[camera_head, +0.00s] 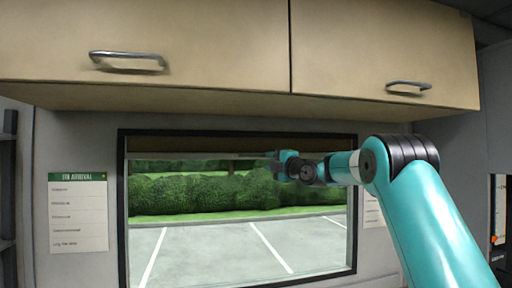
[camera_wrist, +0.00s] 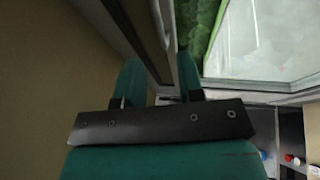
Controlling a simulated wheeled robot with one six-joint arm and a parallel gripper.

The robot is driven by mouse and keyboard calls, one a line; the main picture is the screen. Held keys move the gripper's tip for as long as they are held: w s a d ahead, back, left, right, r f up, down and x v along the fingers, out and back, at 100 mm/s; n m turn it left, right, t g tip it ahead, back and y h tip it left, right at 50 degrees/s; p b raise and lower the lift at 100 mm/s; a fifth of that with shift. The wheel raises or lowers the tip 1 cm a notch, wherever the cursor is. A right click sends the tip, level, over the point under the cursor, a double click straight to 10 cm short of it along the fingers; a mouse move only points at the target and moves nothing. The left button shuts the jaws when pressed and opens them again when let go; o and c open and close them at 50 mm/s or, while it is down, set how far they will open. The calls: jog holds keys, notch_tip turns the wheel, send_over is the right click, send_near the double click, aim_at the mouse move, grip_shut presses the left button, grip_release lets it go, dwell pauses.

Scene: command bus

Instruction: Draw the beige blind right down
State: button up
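The beige blind (camera_head: 238,144) is a narrow, shaded band at the top of the window, with a thin pale rail along its lower edge. Most of the window glass below it is uncovered. My gripper (camera_head: 274,156) is at the height of this rail, right of the window's middle. In the wrist view my gripper (camera_wrist: 160,78) has its two teal fingers apart. A long rail-like edge (camera_wrist: 150,38) runs down the picture into the gap between them. Whether the fingers touch it cannot be told.
Beige overhead cabinets (camera_head: 390,45) with metal handles hang close above the window. The black window frame (camera_head: 123,215) borders the glass, with hedges and parking lines outside. A notice (camera_head: 78,212) is on the wall at left. Free room lies in front of the lower glass.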

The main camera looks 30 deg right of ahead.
aim_at(256, 156)
jog(key=p+x, duration=0.5)
jog(key=x, duration=0.3)
jog(key=shift+a+r, duration=0.1)
jog(key=shift+r, duration=0.05)
jog(key=shift+w+p, duration=0.55)
jog(key=shift+c, duration=0.2)
grip_shut()
